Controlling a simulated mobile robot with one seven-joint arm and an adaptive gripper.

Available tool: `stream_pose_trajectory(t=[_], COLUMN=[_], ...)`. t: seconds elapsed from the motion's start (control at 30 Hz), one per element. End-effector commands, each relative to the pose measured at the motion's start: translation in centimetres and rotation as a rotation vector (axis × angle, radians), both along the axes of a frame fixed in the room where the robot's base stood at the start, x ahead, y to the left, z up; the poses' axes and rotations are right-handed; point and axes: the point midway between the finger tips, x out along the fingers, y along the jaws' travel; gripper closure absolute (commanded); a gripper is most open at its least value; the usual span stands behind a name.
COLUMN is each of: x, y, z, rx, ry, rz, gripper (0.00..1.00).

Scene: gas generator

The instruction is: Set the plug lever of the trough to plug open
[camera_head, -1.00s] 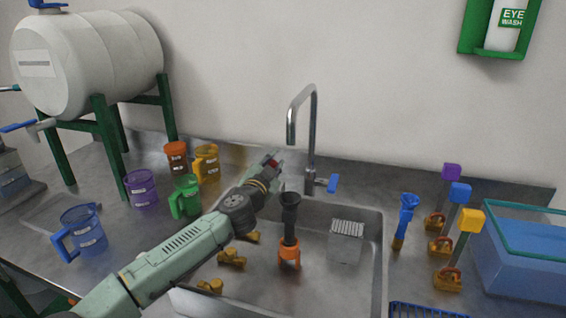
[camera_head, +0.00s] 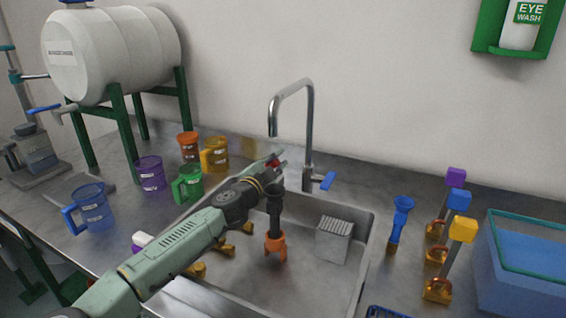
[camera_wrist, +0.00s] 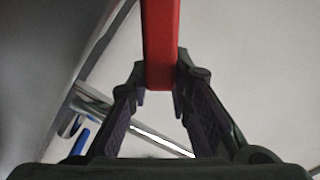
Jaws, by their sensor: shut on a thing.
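My gripper (camera_head: 277,160) is at the back edge of the sink basin, left of the faucet in the head view. In the wrist view its two dark fingers (camera_wrist: 160,98) are closed around the end of a red bar (camera_wrist: 161,42). A small red patch (camera_head: 272,164) shows at the fingertips in the head view. I take this red bar as the plug lever; its base and its setting are hidden. The metal basin (camera_head: 318,275) lies below and in front of my gripper.
The faucet (camera_head: 309,130) with a blue handle (camera_head: 327,181) stands close to the right of my gripper. A black and orange burner (camera_head: 275,240) and a grey block (camera_head: 334,240) are in the basin. Coloured jugs stand left; weighted levers and a blue tub (camera_head: 525,270) stand right.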

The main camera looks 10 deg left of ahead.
Motion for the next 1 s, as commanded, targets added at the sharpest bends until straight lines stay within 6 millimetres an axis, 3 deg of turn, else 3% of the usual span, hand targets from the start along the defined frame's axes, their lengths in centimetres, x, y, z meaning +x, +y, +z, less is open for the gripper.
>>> stream_pose_trajectory(t=[0.47,0.5,0.8,1.0], x=[-0.04,-0.04,-0.02,-0.01], y=[0.0,-0.01,0.06,0.11], z=[-0.21,-0.22,-0.12,-0.08], rx=[0.008,0.008,0.007,0.007], ry=[-0.001,-0.001,-0.002,-0.002], rz=[-0.004,-0.004,-0.003,-0.001], gripper=[1.0,0.8,0.6,0.6])
